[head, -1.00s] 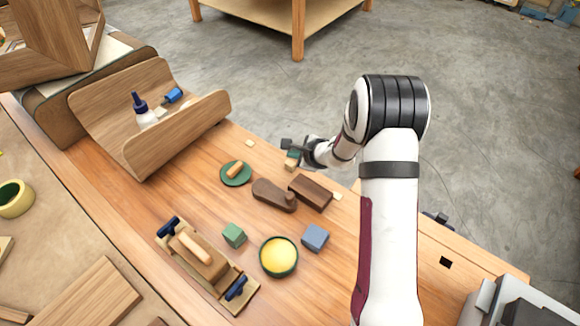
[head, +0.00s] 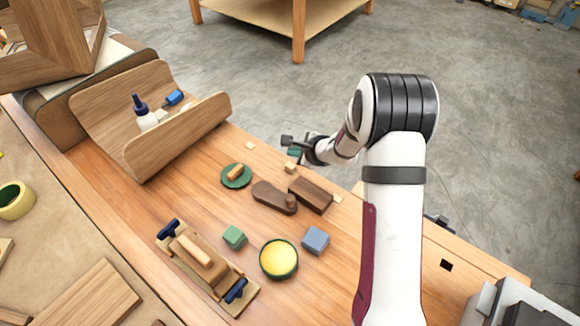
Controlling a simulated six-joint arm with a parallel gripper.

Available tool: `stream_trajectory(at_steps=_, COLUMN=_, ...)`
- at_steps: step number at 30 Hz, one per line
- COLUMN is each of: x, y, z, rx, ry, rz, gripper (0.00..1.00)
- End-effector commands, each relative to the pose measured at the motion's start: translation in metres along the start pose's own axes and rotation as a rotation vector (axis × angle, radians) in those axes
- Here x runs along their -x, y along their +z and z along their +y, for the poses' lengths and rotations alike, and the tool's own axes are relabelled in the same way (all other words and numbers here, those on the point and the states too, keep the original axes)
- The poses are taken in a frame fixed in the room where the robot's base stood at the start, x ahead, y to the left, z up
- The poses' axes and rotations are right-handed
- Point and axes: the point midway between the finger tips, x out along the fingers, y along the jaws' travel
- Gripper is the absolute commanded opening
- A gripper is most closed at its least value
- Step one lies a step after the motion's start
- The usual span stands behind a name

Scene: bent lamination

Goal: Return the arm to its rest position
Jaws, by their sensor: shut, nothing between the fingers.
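My gripper (head: 290,147) is at the far edge of the workbench (head: 180,235), right of centre in the head view. It is shut and empty, held above the bench surface. My white and black arm reaches to it from the lower right. A small pale wood block (head: 290,168) lies on the bench just below the gripper, apart from it as far as I can tell. The fingertips are small and partly hidden by the wrist.
A dark wood block (head: 311,194), a brown shaped piece (head: 273,197) and a green dish (head: 236,176) lie near the gripper. A yellow bowl (head: 279,258), blue cube (head: 316,240), green cube (head: 234,237) and clamped piece (head: 205,266) sit closer. A curved wooden tray (head: 200,125) stands left.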

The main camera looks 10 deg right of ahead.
Motion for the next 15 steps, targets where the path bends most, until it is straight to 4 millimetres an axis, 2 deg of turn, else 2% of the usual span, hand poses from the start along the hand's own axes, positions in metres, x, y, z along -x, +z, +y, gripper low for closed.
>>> stream_trajectory(at_steps=5, x=0.001, y=0.001, z=0.0, rx=0.004, ry=0.0, rz=-0.003, gripper=0.0)
stream_trajectory(at_steps=8, x=0.021, y=0.03, z=-0.003, rx=0.089, ry=0.011, rz=-0.063, gripper=0.0)
stream_trajectory(at_steps=11, x=0.078, y=0.095, z=0.011, rx=0.313, ry=0.071, rz=-0.206, gripper=0.0)
stream_trajectory(at_steps=12, x=0.109, y=0.12, z=0.028, rx=0.429, ry=0.119, rz=-0.267, gripper=0.0)
stream_trajectory(at_steps=13, x=0.134, y=0.134, z=0.045, rx=0.517, ry=0.164, rz=-0.305, gripper=0.0)
stream_trajectory(at_steps=14, x=0.158, y=0.145, z=0.064, rx=0.604, ry=0.215, rz=-0.335, gripper=0.0)
stream_trajectory(at_steps=15, x=0.19, y=0.151, z=0.092, rx=0.721, ry=0.29, rz=-0.36, gripper=0.0)
